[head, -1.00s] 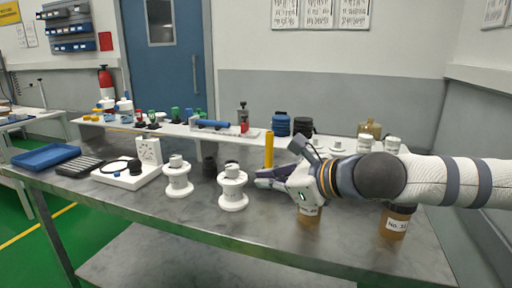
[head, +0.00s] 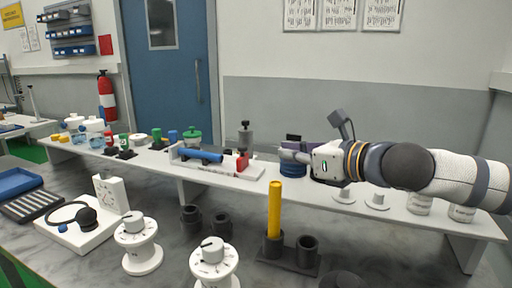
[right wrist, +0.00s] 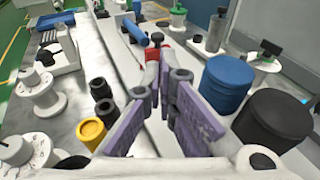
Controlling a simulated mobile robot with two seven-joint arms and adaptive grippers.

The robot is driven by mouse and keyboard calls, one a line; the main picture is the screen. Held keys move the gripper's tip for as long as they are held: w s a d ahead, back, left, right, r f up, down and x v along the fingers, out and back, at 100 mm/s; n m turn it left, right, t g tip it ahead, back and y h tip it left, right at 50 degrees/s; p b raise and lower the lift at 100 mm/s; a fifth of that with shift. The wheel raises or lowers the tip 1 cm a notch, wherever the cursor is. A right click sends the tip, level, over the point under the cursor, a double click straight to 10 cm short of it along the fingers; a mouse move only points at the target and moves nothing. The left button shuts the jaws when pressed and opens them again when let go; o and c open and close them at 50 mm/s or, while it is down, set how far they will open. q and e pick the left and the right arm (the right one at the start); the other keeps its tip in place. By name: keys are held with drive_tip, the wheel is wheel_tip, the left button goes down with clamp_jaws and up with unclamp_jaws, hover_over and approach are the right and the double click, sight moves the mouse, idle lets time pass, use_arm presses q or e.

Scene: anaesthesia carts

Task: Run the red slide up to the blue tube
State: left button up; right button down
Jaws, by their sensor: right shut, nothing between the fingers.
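The red slide (head: 243,161) sits on a white rail base (head: 222,169) on the raised shelf. The blue tube (head: 200,155) lies along the same base, to the left of the slide, with a small gap between them. My right gripper (head: 284,154) is shut and empty, just to the right of the red slide. In the right wrist view its purple fingers (right wrist: 156,72) point towards the red slide (right wrist: 164,46), partly hidden behind the fingertips, and the blue tube (right wrist: 134,32) shows beyond. I cannot tell whether the fingertips touch the slide. My left gripper is not in view.
A blue ribbed cylinder (right wrist: 227,82) and a black one (right wrist: 272,120) stand close to the right of my fingers in the wrist view. A yellow post (head: 274,208) rises in front of the shelf. White dial spools (head: 137,243) stand on the grey table.

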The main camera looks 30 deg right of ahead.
sight(246, 149)
drive_tip(key=b+x, duration=0.1)
drive_tip(key=x, duration=0.2)
drive_tip(key=b+x, duration=0.1)
drive_tip(key=x, duration=0.3)
drive_tip(key=b+x, duration=0.1)
drive_tip(key=x, duration=0.2)
drive_tip(key=shift+w+f, duration=0.3)
drive_tip(key=shift+f, duration=0.2)
drive_tip(key=shift+w+a+r, duration=0.15)
drive_tip(key=shift+w+a, duration=0.05)
drive_tip(key=shift+w, duration=0.3)
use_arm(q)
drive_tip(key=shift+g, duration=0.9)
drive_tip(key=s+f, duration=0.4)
use_arm(e)
drive_tip(key=shift+r, duration=0.15)
drive_tip(key=w+a, duration=0.1)
drive_tip(key=w+a+b, duration=0.2)
drive_tip(key=w, duration=0.1)
drive_tip(key=shift+w+a+f, duration=0.1)
drive_tip(key=shift+a+f, duration=0.2)
drive_tip(key=shift+f, duration=0.1)
drive_tip(key=shift+w+a+r, duration=0.15)
drive_tip(key=shift+w+a, duration=0.05)
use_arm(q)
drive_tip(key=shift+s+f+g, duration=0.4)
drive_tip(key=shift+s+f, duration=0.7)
use_arm(e)
drive_tip(key=shift+r, duration=0.25)
